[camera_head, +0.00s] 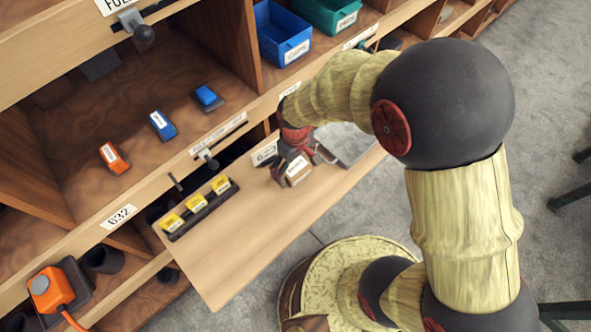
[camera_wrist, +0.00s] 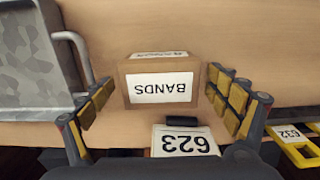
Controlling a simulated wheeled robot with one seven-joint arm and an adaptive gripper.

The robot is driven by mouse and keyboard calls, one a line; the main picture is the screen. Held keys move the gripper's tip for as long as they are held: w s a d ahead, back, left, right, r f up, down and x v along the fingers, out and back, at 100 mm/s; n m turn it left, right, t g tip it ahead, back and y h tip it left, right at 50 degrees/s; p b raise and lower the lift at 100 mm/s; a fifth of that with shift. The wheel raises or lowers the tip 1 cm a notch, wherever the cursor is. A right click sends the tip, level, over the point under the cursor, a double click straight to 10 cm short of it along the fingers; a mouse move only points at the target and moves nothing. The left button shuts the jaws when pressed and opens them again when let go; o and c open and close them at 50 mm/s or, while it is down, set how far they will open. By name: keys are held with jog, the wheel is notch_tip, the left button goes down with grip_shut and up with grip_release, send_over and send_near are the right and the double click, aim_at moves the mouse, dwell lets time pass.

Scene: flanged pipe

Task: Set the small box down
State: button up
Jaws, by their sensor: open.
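The small box (camera_wrist: 160,85) is brown cardboard with a white label reading BANDS, upside down in the wrist view. It stands on the pale wooden pull-out board (camera_head: 245,235) and also shows below my gripper in the head view (camera_head: 297,172). My gripper (camera_wrist: 162,92) is open, with yellow-padded fingers on either side of the box. A gap shows at the left fingers; the right fingers are close to the box, and I cannot tell whether they touch it. The box's underside is hidden.
A grey metal tray (camera_head: 347,143) with a handle lies beside the box.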

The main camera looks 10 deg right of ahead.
jog(key=shift+c, duration=0.7)
jog(key=shift+r, duration=0.1)
jog(key=c, duration=1.5)
